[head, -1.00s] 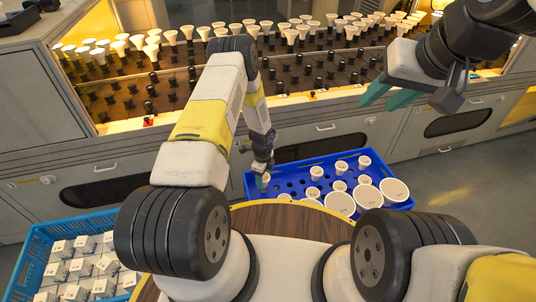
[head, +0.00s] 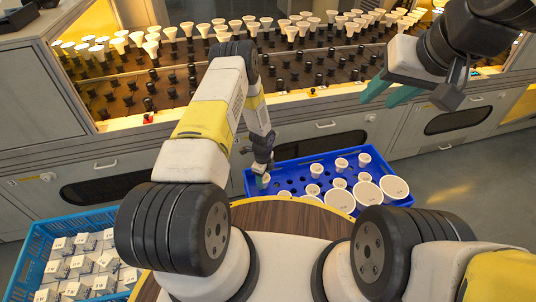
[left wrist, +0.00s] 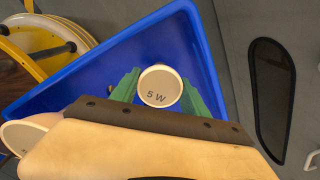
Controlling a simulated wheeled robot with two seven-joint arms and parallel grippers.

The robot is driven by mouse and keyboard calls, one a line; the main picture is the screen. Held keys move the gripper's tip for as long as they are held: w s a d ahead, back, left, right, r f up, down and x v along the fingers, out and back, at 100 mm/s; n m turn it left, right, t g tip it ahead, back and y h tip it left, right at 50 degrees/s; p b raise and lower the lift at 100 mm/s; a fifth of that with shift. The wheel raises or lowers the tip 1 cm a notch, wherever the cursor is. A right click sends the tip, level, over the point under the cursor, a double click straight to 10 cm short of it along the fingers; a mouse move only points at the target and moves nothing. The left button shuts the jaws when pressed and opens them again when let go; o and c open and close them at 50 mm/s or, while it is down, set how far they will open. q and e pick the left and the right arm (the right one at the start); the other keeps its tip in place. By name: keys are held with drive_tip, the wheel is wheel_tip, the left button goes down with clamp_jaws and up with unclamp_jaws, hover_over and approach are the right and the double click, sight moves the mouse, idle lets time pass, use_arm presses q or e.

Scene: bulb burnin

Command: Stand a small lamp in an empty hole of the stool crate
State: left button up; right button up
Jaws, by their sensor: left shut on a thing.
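The blue stool crate (head: 306,158) lies beside the round wooden stool top, with dark empty holes in its left half and white lamps standing in its middle and right. My left gripper (head: 263,178) is over the crate's left end. In the left wrist view its green fingers (left wrist: 160,98) are shut on a small lamp (left wrist: 160,85) with a round white face marked 5 W. The crate's blue floor (left wrist: 95,75) shows around this lamp. Whether the lamp's lower end is in a hole is hidden. My right gripper (head: 391,94) is open and empty, high at the right.
Large white lamps (head: 367,195) fill the crate's right front. A light-blue basket (head: 38,236) of small white boxes stands at lower left. Behind is a lit burn-in rack (head: 180,85) with rows of lamps and dark sockets. Open floor lies right of the crate.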

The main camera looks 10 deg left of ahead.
use_arm(q)
drive_tip(key=shift+f, duration=0.75)
drive_tip(key=o, duration=1.5)
drive_tip(key=shift+r, duration=3.9)
